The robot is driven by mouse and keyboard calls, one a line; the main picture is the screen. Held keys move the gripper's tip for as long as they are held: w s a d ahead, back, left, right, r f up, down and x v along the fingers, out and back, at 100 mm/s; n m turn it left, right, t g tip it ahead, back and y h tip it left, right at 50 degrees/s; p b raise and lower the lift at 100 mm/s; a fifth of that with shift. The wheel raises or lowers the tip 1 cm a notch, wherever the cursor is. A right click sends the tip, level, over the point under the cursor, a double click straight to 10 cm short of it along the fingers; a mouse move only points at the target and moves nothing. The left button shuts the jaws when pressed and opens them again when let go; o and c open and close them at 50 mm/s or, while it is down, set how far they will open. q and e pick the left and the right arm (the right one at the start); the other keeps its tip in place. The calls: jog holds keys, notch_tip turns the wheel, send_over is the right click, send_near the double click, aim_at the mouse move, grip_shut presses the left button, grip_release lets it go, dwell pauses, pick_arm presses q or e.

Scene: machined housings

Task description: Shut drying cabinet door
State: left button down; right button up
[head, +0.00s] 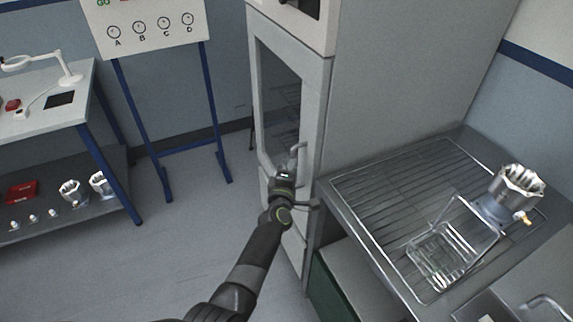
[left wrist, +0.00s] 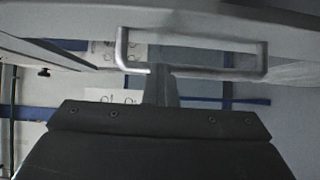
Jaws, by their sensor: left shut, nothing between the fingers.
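The drying cabinet (head: 400,70) is tall and grey and stands in the middle of the head view. Its door (head: 312,85) has a light frame around a dark window, through which wire racks show. The door appears flush or nearly flush with the cabinet; I cannot tell whether a small gap is left. The bar handle (head: 299,150) is on the door's right side, and it shows large in the left wrist view (left wrist: 195,72). My left gripper (head: 288,172) is shut and empty, right at the handle's lower part. Its fingers (left wrist: 160,88) reach the handle bar; contact is unclear. My right gripper is not in view.
A steel drainer (head: 345,185) to the right holds a wire basket (head: 440,255) and a metal housing (head: 515,190). A bench (head: 40,125) with a lamp and a shelf of parts stands at left. A signboard (head: 150,30) on blue legs stands behind. The floor between is clear.

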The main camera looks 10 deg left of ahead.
pick_arm(q)
jog(key=shift+r+p, duration=3.9)
jog(key=shift+r, duration=1)
jog(key=s+a+f+m+g+b, duration=0.2)
jog(key=s+a+f+m+g, duration=0.15)
jog(key=s+f, duration=0.65)
jog(key=s+a+f+m+g+b, duration=0.1)
jog(key=s+a+f+m+g, duration=0.25)
jog(key=f, duration=1.05)
jog(key=s+a+f+m+g+b, duration=0.15)
jog(key=s+a+f, duration=0.25)
jog(key=s+f, duration=0.7)
jog(key=s+a+f+m+g+y+b, duration=0.1)
jog(key=s+a+f, duration=0.3)
jog(key=s, duration=0.8)
jog(key=s+a+f+m+g+b, duration=0.1)
jog(key=s+a+f+m+g, duration=0.3)
jog(key=s+f, duration=0.4)
jog(key=s+a+f+m+g+y+b, duration=0.1)
jog(key=s+f, duration=0.6)
jog(key=s, duration=0.9)
jog(key=a+m+g+b, duration=0.1)
jog(key=a+m+g, duration=0.1)
jog(key=a, duration=0.1)
jog(key=shift+y, duration=0.3)
